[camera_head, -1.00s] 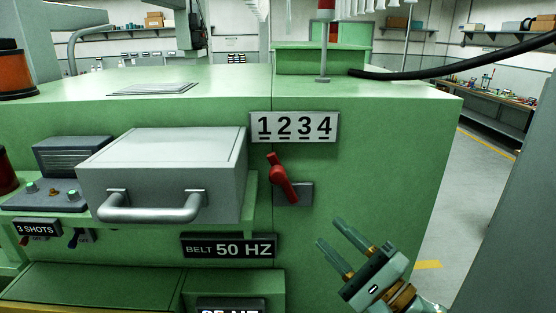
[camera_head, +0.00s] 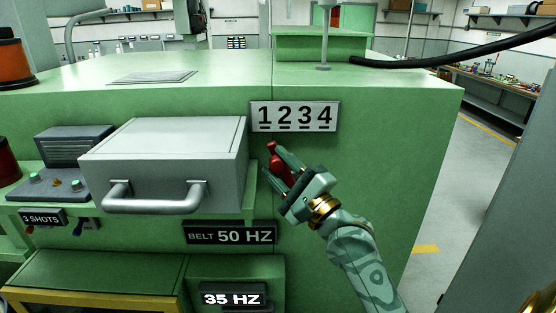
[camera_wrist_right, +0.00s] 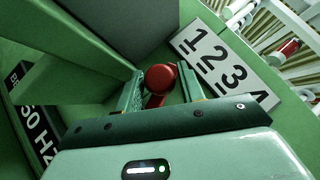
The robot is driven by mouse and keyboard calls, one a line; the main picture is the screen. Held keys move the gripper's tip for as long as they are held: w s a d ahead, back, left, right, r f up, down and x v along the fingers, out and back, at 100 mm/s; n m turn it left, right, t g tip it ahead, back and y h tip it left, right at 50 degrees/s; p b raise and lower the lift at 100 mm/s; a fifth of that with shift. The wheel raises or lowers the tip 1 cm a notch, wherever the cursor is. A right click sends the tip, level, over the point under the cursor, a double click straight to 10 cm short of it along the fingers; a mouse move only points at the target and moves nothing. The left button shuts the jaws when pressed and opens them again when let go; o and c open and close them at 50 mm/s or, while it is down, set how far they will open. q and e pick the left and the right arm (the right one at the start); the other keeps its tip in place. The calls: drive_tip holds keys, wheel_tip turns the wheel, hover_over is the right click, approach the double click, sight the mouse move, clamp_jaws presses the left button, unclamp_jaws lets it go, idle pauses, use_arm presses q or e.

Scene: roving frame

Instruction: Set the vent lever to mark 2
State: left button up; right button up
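The red vent lever (camera_head: 279,169) is on the green machine front below the white plate marked 1 2 3 4 (camera_head: 295,117). Its knob points up and slightly left, under the 1. My right gripper (camera_head: 272,158) is at the lever, with its fingers partly covering it. In the right wrist view the round red knob (camera_wrist_right: 160,77) lies between the two open fingers (camera_wrist_right: 160,88), with a visible gap on the right side. Whether the left finger touches it I cannot tell. The lever's mount is hidden behind my gripper. My left gripper is not in view.
A grey box with a handle (camera_head: 165,165) juts out left of the lever. Below it are a BELT 50 HZ label (camera_head: 230,233) and a 35 HZ display (camera_head: 232,295). A black cable (camera_head: 450,58) crosses at upper right. The green front right of the lever is clear.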

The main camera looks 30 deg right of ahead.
drive_tip(key=shift+w+a+r, duration=0.1)
drive_tip(key=shift+w, duration=0.2)
clamp_jaws()
drive_tip(key=shift+s+d+r+m+t+h, duration=0.1)
drive_tip(key=shift+s+d+m+t+h, duration=0.2)
drive_tip(key=shift+m, duration=0.35)
drive_tip(key=shift+s+d+r+m+t+h, duration=0.15)
drive_tip(key=shift+d+m+t+h, duration=0.25)
drive_tip(key=shift+m, duration=0.3)
drive_tip(key=shift+s+d+m+t+h, duration=0.2)
drive_tip(key=shift+d+m+t+h, duration=0.15)
drive_tip(key=shift+m, duration=0.3)
unclamp_jaws()
